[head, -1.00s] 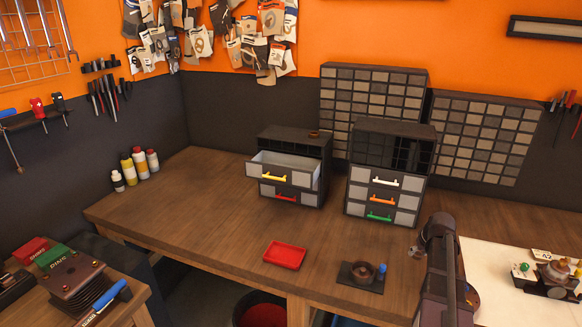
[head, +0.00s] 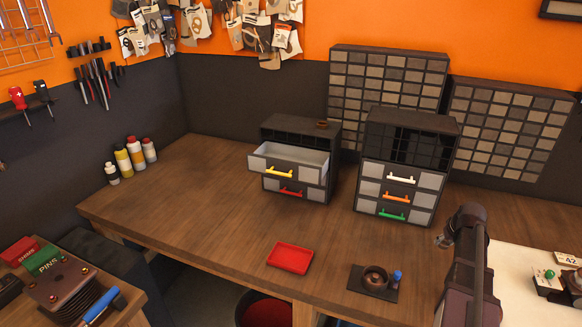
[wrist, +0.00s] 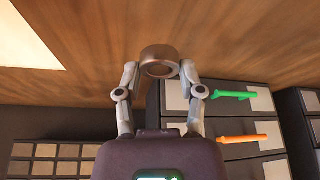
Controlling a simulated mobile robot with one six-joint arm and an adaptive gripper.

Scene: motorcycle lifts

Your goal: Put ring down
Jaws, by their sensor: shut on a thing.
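My gripper (wrist: 160,80) is shut on a brown metal ring (wrist: 160,54) in the wrist view. The ring sits between the two fingertips, with the wooden worktop behind it. In the head view my arm stands at the right, in front of the bench, and its end is small and mostly hidden, so the ring is not clear there. A shallow red tray (head: 290,258) lies empty near the bench's front edge. To its right is a dark plate (head: 357,281) with a brown round part (head: 375,278) and a blue-topped item (head: 396,280).
A left drawer cabinet (head: 322,152) has its yellow-handled drawer (head: 262,165) pulled out and a small brown piece on top. The right cabinet (head: 398,193) has white, orange and green handles; its drawers are shut. The left and middle worktop (head: 180,205) is largely clear.

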